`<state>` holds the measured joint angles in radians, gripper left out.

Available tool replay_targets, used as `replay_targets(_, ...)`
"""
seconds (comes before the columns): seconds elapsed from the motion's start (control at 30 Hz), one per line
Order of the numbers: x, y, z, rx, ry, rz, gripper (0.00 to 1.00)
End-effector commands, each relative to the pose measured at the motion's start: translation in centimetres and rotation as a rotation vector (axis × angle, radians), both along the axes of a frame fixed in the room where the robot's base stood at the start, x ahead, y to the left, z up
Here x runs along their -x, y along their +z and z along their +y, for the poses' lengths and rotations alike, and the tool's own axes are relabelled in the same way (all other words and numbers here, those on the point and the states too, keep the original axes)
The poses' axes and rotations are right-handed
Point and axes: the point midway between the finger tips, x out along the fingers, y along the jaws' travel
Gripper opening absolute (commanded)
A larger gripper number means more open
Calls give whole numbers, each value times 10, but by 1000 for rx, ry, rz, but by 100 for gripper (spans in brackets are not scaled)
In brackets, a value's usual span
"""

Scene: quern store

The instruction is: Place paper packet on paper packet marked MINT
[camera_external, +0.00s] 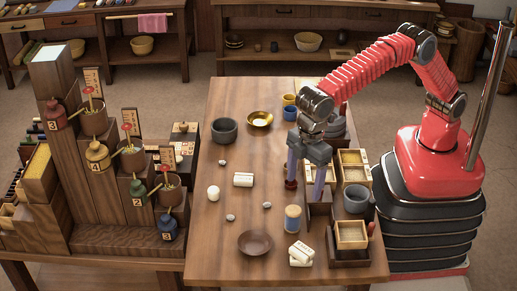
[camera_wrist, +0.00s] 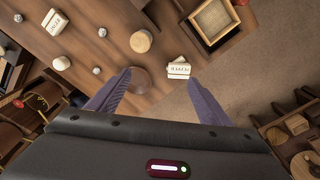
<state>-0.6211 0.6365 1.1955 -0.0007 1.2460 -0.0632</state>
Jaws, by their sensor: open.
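A white paper packet (camera_external: 243,179) with dark lettering lies alone near the middle of the table; it also shows at the upper left of the wrist view (camera_wrist: 54,22). Two more white packets (camera_external: 300,254) lie together at the table's front edge, overlapping; the wrist view shows this pair (camera_wrist: 178,68) too, with lettering on one. I cannot read for certain which packet says MINT. My gripper (camera_external: 305,190) is open and empty, pointing down above the right part of the table, behind the pair in the external view. Its two fingers (camera_wrist: 158,77) stand well apart in the wrist view.
A cork-lidded jar (camera_external: 292,218) stands just behind the packet pair, and a dark bowl (camera_external: 256,243) lies left of it. Wooden trays (camera_external: 351,235) line the right side. A white ball (camera_external: 213,193) and small stones lie at left.

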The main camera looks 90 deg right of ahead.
Motion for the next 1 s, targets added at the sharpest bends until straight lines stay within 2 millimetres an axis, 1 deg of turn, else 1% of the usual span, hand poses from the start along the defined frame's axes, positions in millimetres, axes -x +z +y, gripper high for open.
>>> replay_targets(0.03, 0, 13, -16, -8, -20, -11, 73)
replay_targets(0.1, 1, 27, -35, -16, -45, -23, 73)
replay_targets(0.27, 9, 56, -78, -35, -100, -52, 73)
replay_targets(0.43, 22, 82, -123, -54, -160, -85, 73)
replay_targets(0.57, 35, 99, -156, -67, -205, -111, 73)
replay_targets(0.7, 53, 113, -191, -81, -253, -139, 73)
replay_targets(0.87, 77, 125, -229, -94, -309, -172, 73)
replay_targets(1.0, 101, 132, -260, -105, -358, -201, 73)
